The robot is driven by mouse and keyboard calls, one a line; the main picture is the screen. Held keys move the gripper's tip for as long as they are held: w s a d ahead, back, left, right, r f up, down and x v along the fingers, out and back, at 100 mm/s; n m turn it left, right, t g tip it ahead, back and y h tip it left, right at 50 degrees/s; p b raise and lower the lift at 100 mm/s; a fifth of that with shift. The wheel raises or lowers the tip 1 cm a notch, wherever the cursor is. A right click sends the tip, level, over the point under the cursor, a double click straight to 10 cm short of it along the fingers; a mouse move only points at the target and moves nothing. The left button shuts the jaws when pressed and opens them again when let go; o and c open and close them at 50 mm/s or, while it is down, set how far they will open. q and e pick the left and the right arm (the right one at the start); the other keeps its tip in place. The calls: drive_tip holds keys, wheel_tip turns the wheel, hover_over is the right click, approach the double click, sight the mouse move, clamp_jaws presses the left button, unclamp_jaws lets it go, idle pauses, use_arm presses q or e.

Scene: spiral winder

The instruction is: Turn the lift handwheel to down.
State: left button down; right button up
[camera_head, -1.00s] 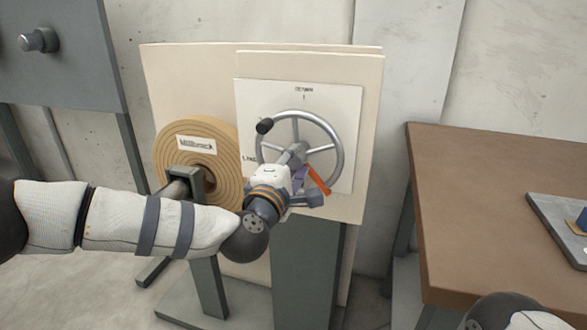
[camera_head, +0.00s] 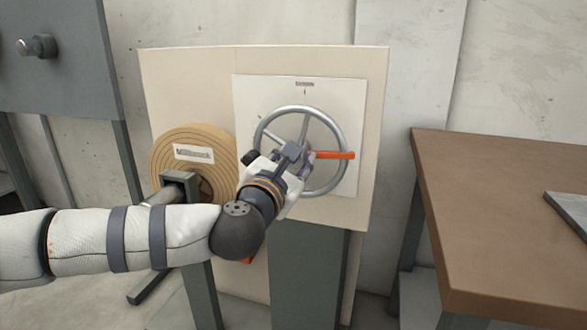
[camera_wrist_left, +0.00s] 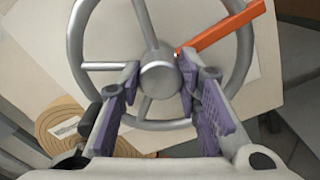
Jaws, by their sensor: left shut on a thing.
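The lift handwheel (camera_head: 340,131) is a silver spoked wheel on a white plate (camera_head: 348,92) on a cream board. An orange pointer (camera_head: 334,155) sticks out from its hub and lies nearly level to the right. Its black knob (camera_head: 250,157) is at the left of the rim. My left gripper (camera_head: 291,153) is shut on the wheel's hub; the wrist view shows a purple-padded finger on each side of the hub (camera_wrist_left: 160,80). The wheel also shows in the wrist view (camera_wrist_left: 75,35). The plate's top label is too small to read; the gripper hides part of the lower left rim.
A tan spiral roll (camera_head: 165,153) with a label stands left of the plate, partly behind my arm. A grey panel (camera_head: 75,75) with a knob is at far left. A brown table (camera_head: 490,200) with a grey tray (camera_head: 572,211) is at right, with a gap beside the board.

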use_arm(q)
drive_tip(key=shift+a+n+b, duration=0.15)
drive_tip(key=shift+n+b, duration=3.65)
drive_tip(key=shift+n, duration=4.4)
use_arm(e)
wheel_tip(320, 180, down, 7)
drive_tip(key=s+g, duration=0.1)
drive_tip(key=s, duration=0.1)
drive_tip(key=shift+s+r, duration=0.15)
drive_tip(key=shift+r, duration=0.05)
use_arm(q)
drive_tip(key=c, duration=1.2)
unclamp_jaws()
drive_tip(key=shift+o, duration=0.2)
drive_tip(key=v, duration=1.2)
